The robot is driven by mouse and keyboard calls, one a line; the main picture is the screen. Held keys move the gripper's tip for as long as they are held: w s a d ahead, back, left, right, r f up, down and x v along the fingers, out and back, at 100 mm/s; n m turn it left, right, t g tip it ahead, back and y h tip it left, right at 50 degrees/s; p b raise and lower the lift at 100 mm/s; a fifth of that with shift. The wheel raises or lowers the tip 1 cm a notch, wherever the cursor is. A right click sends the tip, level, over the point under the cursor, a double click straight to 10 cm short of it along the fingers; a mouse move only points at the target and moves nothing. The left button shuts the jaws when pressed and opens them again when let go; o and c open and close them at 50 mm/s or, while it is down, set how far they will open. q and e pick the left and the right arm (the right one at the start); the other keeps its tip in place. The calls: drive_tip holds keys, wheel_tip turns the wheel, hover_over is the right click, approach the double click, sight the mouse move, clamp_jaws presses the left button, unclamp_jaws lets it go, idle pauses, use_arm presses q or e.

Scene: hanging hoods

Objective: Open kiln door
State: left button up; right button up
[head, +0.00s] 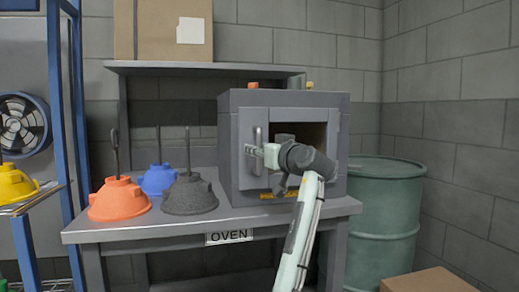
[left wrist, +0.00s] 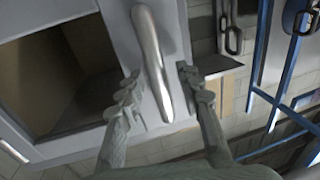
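The kiln (head: 232,110), a grey box, stands on the right part of a metal table labelled OVEN. Its front door panel (head: 324,122) looks closed and has a rectangular opening showing a brown inside. A vertical metal handle (head: 257,148) is on the panel's left side. My left gripper (head: 262,152) is at this handle. In the left wrist view, the handle (left wrist: 149,45) lies between the two spread fingers of my left gripper (left wrist: 160,88). Gaps show on both sides, so contact is not clear. My wrist hides the lower part of the opening. My right gripper is not in view.
Orange (head: 118,200), blue (head: 159,180) and dark grey (head: 190,195) hoods with rods stand on the table (head: 150,230) left of the kiln. A green barrel (head: 385,215) stands to the right. A cardboard box (head: 430,281) is at the lower right. A blue rack (head: 65,120) is at left.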

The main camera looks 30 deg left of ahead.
use_arm(q)
drive_tip(key=shift+c, duration=0.3)
clamp_jaws()
drive_tip(key=shift+d+f, duration=0.1)
